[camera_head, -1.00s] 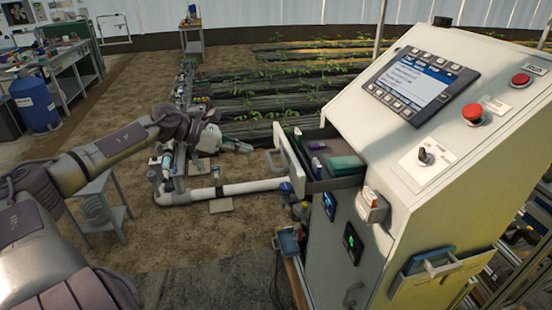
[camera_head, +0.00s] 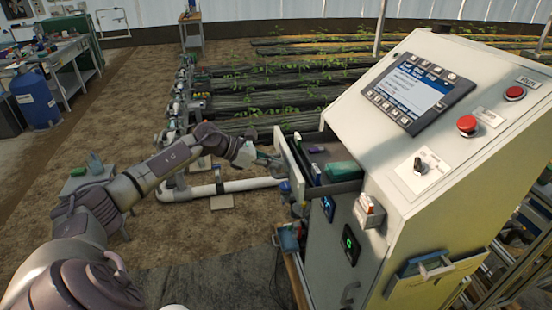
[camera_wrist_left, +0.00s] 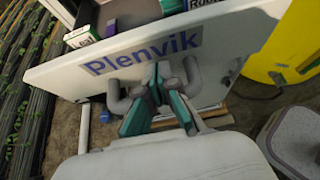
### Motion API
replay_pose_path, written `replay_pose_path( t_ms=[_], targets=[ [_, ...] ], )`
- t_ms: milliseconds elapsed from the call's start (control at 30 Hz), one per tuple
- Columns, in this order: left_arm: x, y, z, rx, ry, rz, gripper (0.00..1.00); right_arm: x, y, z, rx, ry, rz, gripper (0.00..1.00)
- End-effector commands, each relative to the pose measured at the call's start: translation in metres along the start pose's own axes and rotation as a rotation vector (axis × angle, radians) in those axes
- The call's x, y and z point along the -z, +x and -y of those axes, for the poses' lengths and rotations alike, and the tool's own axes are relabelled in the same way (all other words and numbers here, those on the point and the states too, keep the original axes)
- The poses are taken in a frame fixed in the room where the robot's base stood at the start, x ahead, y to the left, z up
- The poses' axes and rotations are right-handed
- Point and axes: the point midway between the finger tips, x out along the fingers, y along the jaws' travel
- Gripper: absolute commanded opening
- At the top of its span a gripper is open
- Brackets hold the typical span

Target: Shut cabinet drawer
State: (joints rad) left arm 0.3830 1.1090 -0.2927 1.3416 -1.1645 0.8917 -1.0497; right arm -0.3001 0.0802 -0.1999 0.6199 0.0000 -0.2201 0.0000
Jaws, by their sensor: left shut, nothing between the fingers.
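The cabinet drawer (camera_head: 291,165) stands open on the left side of the pale control cabinet (camera_head: 405,185). Its white front panel, marked "Plenvik", fills the upper wrist view (camera_wrist_left: 232,45). A grey handle (camera_wrist_left: 116,99) sticks out from the panel. My left gripper (camera_head: 272,161) is shut and empty, at the outer face of the drawer front. In the wrist view its green-padded fingers (camera_wrist_left: 158,84) point at the panel between the handle's two ends. Whether they touch the panel or handle is unclear. My right gripper is out of view.
The drawer holds a green box (camera_head: 343,170) and a purple item (camera_head: 316,149). A white pipe (camera_head: 235,186) runs low behind my left arm. A blue barrel (camera_head: 36,102) stands far left.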

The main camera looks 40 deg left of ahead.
Motion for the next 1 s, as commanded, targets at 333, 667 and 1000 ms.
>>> replay_pose_path(
  t_ms=[333, 667, 1000],
  targets=[
    [0.001, 0.008, 0.0, 0.0, 0.0, 0.0, 0.0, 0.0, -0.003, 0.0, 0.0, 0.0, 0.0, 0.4],
    [-0.005, 0.018, 0.0, 0.0, 0.002, 0.003, 0.0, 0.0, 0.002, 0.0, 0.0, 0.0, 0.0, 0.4],
    [-0.039, 0.076, 0.001, 0.002, 0.004, 0.007, 0.0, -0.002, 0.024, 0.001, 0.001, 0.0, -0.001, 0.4]
  ],
)
